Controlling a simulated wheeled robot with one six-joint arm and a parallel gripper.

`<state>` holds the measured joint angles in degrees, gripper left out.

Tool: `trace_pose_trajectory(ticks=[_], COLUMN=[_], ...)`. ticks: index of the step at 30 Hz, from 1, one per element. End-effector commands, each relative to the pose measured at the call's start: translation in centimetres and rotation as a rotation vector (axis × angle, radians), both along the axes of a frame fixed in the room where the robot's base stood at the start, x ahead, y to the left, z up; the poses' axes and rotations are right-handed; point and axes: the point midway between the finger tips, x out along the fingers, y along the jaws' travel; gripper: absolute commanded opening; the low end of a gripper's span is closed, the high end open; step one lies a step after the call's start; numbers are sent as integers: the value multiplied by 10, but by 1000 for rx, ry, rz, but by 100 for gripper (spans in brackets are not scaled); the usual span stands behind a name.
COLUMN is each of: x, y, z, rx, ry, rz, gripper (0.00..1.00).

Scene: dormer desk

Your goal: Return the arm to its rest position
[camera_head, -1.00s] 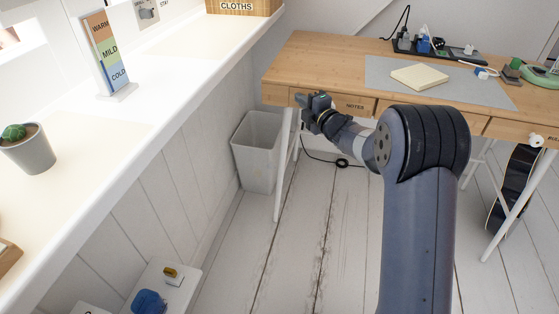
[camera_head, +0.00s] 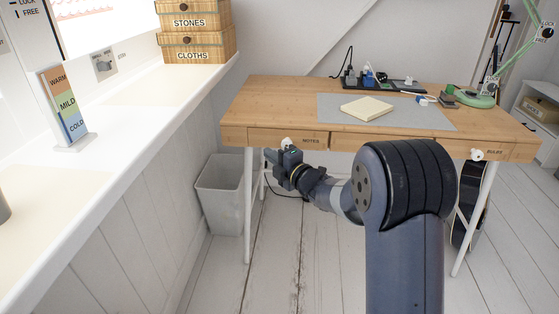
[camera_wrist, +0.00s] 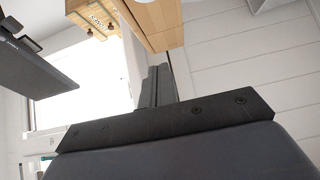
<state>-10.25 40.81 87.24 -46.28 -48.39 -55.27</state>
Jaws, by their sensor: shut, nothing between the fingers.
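My gripper (camera_head: 272,158) is in the head view, in front of the desk (camera_head: 285,98), near the drawer labelled NOTES (camera_head: 300,140). It looks shut and empty, with a gap to the drawer that I cannot judge. My arm bends from the lower right of the picture toward the desk's left side. In the wrist view the gripper fingers (camera_wrist: 157,85) stand together at the middle, with nothing held between them. The NOTES drawer looks closed, and its white knob (camera_head: 286,142) shows just above the gripper.
A grey waste bin (camera_head: 222,190) stands left of the desk's front leg. A white ledge (camera_head: 110,150) runs along the left, with a temperature card (camera_head: 64,107) on it. A yellow pad (camera_head: 367,108) lies on the grey desk mat (camera_head: 430,115). A guitar (camera_head: 467,200) stands under the desk's right side.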

Motion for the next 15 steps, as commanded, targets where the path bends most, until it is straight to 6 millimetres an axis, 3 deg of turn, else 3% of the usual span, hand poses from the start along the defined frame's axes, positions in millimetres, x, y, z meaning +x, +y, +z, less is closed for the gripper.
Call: trace_pose_trajectory(ticks=[6,15], x=[-21,-27], y=[-19,-24], z=[1,0], rx=[-1,0], ry=[-1,-1], rz=[0,2], gripper=[0,0])
